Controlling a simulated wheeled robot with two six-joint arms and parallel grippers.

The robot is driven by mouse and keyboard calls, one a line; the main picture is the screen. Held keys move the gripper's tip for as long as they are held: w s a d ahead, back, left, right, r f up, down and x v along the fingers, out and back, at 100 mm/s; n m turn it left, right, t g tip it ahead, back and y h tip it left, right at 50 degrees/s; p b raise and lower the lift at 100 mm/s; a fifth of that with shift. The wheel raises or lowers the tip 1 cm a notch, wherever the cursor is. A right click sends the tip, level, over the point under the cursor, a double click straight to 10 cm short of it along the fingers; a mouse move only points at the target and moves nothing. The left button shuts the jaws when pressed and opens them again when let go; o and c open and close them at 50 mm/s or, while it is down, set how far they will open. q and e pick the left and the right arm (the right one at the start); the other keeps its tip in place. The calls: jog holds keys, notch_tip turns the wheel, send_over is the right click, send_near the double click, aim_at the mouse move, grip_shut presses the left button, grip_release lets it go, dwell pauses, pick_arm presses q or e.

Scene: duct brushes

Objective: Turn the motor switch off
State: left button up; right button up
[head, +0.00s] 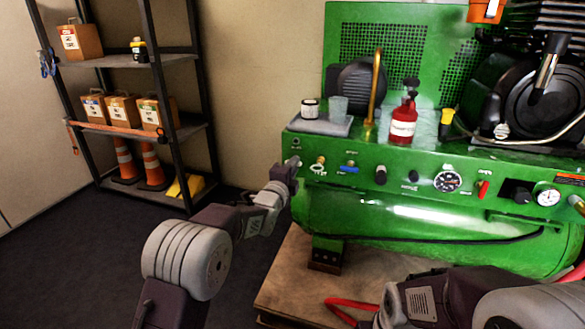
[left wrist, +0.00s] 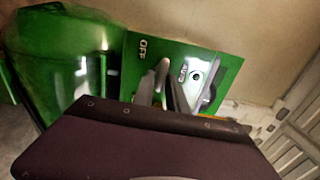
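The green compressor's front panel (head: 330,176) carries several gauges, knobs and levers. My left gripper (head: 292,166) is at the panel's left end, partly covering it.
A dark shelf rack (head: 186,118) with boxes and orange cones stands at the left. A red bottle (head: 403,128) and a tray (head: 318,124) sit on top of the compressor. A red-handled tool (head: 345,303) lies on the wooden base (head: 290,275). Floor left of the base is clear.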

pick_arm(q)
jog(key=shift+o, duration=0.8)
jog(key=p+v, duration=0.3)
jog(key=v, duration=0.6)
jog(key=shift+r, duration=0.1)
